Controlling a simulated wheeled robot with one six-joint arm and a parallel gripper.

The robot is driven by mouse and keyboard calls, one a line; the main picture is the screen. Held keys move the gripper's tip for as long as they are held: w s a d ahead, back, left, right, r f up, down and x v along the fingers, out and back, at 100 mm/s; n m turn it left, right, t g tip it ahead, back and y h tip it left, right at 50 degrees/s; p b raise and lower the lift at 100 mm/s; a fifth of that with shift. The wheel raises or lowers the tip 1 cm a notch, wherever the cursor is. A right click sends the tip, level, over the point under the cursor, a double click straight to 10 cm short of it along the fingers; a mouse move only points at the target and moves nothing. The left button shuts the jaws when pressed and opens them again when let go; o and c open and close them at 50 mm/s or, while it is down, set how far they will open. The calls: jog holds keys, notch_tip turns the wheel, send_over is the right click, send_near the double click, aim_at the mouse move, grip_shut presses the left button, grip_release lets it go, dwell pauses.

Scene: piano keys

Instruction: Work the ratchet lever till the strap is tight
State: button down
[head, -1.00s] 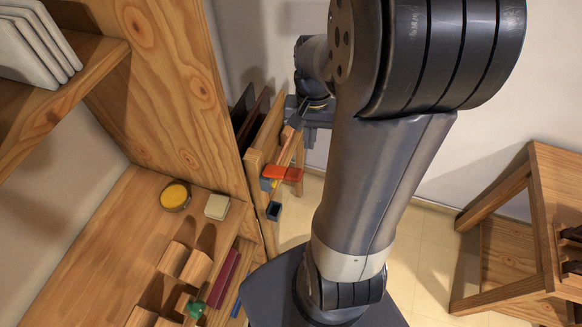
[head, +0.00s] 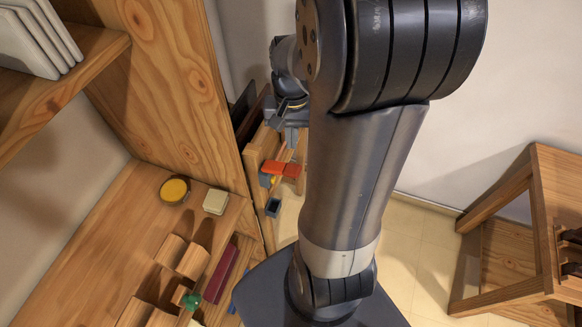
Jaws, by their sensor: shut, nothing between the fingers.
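A red-orange piece (head: 281,168), which looks like the ratchet lever, sits on a wooden rack beside the tall wooden panel. A small blue-grey part is just to its left. A narrow strip of orange-brown (head: 284,152), perhaps the strap, shows just above it; the rest is hidden behind my gripper. My gripper (head: 291,137) is shut and empty, above the red-orange piece in the picture. I cannot tell whether it touches anything. My own arm covers the area to the right. How tight the strap is cannot be seen.
A dark open cup-like part (head: 273,208) is on the rack below. The wooden desk at left holds a yellow round tin (head: 174,190), a pale block (head: 216,202), wooden blocks and a green object (head: 192,302). A wooden table (head: 530,230) stands at right, with open floor between.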

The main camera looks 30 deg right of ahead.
aim_at(292, 165)
jog(key=shift+s+a+f+b, duration=0.1)
jog(key=shift+s+f+b, duration=0.05)
jog(key=shift+f+b, duration=1.4)
jog(key=shift+s+a+f+b, duration=0.1)
jog(key=shift+s+f+b, duration=0.05)
jog(key=shift+f+b, duration=1.4)
jog(key=shift+f+p, duration=0.2)
jog(key=shift+p, duration=0.15)
notch_tip(292, 165, down, 4)
jog(key=b, duration=0.3)
jog(key=shift+r, duration=0.2)
jog(key=shift+w+d+r+p, duration=0.25)
jog(key=shift+w+d+p, duration=0.2)
jog(key=shift+w, duration=0.2)
jog(key=shift+w+d+r+p, duration=0.2)
jog(key=shift+w+d+p, duration=0.15)
jog(key=shift+w, duration=0.25)
